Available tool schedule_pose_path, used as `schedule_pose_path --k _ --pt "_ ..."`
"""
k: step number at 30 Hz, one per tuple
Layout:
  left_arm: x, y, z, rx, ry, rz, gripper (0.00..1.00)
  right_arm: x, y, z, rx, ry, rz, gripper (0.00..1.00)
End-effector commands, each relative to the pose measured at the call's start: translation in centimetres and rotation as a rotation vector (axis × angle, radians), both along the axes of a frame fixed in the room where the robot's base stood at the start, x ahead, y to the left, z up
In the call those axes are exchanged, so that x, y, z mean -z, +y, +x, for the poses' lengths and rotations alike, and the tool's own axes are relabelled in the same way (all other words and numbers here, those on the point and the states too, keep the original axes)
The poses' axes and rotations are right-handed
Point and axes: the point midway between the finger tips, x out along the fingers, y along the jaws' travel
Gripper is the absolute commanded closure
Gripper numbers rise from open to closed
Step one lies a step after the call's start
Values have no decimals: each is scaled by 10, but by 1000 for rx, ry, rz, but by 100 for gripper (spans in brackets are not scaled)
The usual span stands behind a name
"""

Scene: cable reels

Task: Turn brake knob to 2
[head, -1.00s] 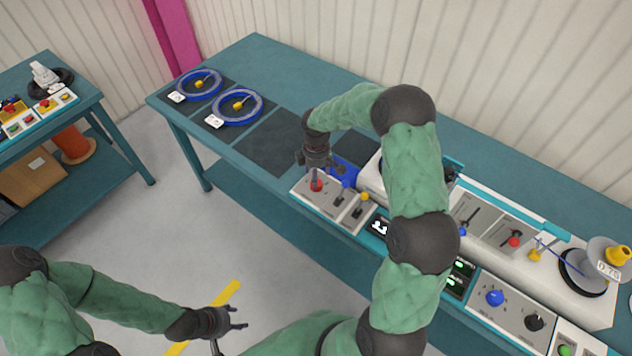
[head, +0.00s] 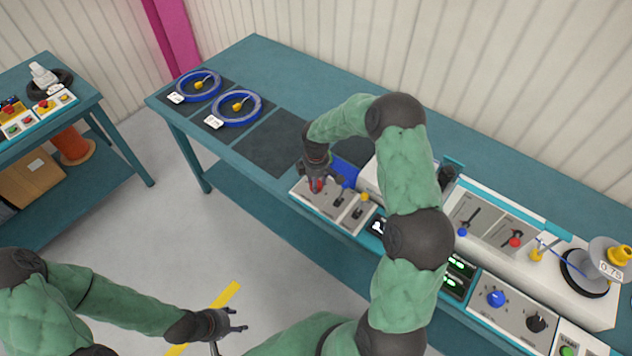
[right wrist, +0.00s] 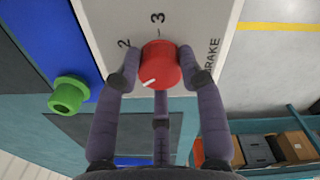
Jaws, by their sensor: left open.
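The red brake knob (right wrist: 161,66) sits on a light panel in the right wrist view, beside the printed word BRAKE. The digits 2 and 3 show around it. Its white pointer mark faces lower left, away from both digits; any digit there is hidden or out of view. My right gripper (right wrist: 162,55) has fingertips against both sides of the knob. In the head view my right gripper (head: 317,182) is down at the panel's left end, mostly covering the red knob. My left gripper (head: 240,320) is open and empty over the floor.
A green peg-like part (right wrist: 68,95) stands beside the panel. Small levers (head: 340,199) are right of the brake knob. Two blue reels (head: 237,107) lie on the teal bench (head: 258,58). A blue knob (head: 495,298) and a grey reel (head: 588,270) are at the right.

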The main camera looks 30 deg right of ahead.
Motion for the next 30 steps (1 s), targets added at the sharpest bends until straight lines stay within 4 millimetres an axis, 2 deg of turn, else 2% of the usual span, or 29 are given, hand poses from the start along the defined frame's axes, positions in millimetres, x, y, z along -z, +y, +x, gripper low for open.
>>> schedule_pose_path --k 8,13,30 --pt "2 0 0 0 0 0 46 1 0 0 32 2 0 93" --pt "5 0 0 0 0 0 46 2 1 -1 111 2 1 93" --pt "24 0 0 0 0 0 46 2 1 0 619 2 1 93"
